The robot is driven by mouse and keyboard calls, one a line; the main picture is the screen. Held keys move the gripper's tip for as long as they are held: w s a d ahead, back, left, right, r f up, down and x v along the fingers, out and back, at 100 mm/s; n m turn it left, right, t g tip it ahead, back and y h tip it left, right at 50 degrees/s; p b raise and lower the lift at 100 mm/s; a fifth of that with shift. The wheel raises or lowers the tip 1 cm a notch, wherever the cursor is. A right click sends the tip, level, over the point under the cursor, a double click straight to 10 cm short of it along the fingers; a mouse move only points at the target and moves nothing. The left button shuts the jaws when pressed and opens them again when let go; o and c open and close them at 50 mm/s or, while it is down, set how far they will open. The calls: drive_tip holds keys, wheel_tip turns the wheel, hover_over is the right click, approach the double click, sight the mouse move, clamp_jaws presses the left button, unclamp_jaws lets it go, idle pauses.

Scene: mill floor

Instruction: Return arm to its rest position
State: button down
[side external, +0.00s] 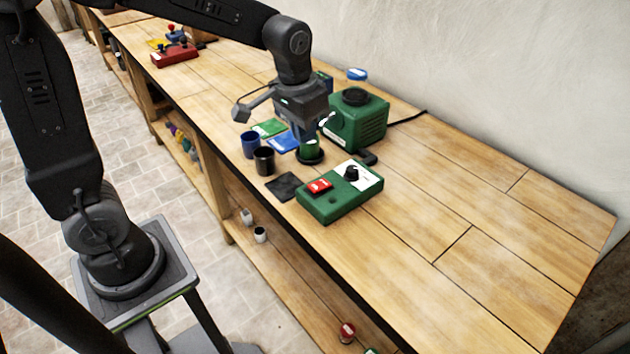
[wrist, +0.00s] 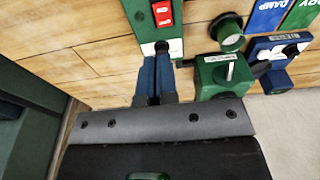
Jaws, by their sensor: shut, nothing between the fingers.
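My gripper (side external: 308,132) hangs over the bench, its fingers pointing down near a green cup (side external: 311,147) with a dark base. In the wrist view the two blue fingers (wrist: 155,65) are together with nothing between them. They overlap the end of the green control box (wrist: 147,25) there, and I cannot tell the gap in height. My arm is bent and stretched out over the wooden bench (side external: 490,215).
The control box (side external: 330,205) has a red switch and black knob. A green machine (side external: 372,128) stands behind my gripper. A blue cup (side external: 249,146), a black cup (side external: 264,163) and a dark pad (side external: 284,187) are close by. The bench's right end is clear.

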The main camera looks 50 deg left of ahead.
drive_tip(key=s+r+t, duration=0.2)
drive_tip(key=s, duration=0.6)
drive_tip(key=s+r+t, duration=0.2)
drive_tip(key=s+r, duration=0.1)
drive_tip(key=s, duration=0.5)
drive_tip(key=shift+d+r, duration=0.3)
drive_tip(key=shift+r, duration=0.05)
